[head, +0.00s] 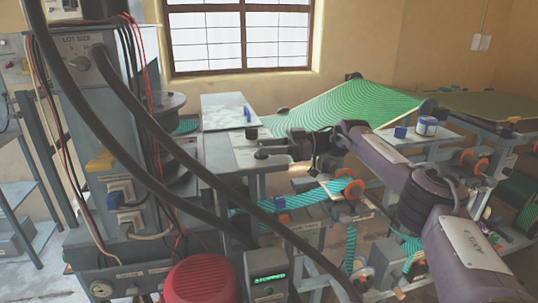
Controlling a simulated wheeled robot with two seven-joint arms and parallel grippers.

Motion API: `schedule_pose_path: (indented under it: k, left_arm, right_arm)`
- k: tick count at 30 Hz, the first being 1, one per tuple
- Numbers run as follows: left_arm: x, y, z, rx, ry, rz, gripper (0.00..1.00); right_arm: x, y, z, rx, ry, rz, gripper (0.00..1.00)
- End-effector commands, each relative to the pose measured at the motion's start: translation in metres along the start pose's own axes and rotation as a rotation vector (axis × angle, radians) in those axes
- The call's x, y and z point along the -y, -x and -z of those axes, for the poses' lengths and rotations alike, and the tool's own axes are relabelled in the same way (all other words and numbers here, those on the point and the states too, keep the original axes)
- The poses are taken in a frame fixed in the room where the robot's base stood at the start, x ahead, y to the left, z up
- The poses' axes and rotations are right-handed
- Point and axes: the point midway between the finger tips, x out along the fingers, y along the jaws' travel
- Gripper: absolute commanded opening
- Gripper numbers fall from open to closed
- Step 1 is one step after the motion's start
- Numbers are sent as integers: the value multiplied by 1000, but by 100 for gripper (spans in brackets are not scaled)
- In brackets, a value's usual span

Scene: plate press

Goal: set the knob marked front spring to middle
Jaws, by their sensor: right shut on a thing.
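My right arm comes in from the right, and its gripper (277,151) reaches left over a light grey panel (243,151) near the middle of the head view. The gripper is shut on a small dark knob (262,154) at the panel's right part. The fingers and knob are small and dark, so the knob's pointer direction cannot be told. Another dark knob (251,133) stands just behind it. I cannot read the front spring marking on the panel. My left gripper is not in view.
A grey machine column with a LOT SIZE dial (80,62) stands at the left. Thick dark hoses cross the foreground. A red ribbed motor (202,280) and a box reading STOPPED (267,279) are at the bottom. A green striped sheet (345,112) slopes behind.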

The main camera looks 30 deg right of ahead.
Motion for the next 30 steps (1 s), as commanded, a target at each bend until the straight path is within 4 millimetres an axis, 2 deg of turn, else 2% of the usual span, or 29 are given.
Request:
schedule_pose_path:
  k: [9,30]
  left_arm:
    - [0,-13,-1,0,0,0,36]
    - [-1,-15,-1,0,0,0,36]
  right_arm:
    - [-2,-1,0,-1,4,86,14]
    - [-2,-1,1,-3,1,121,14]
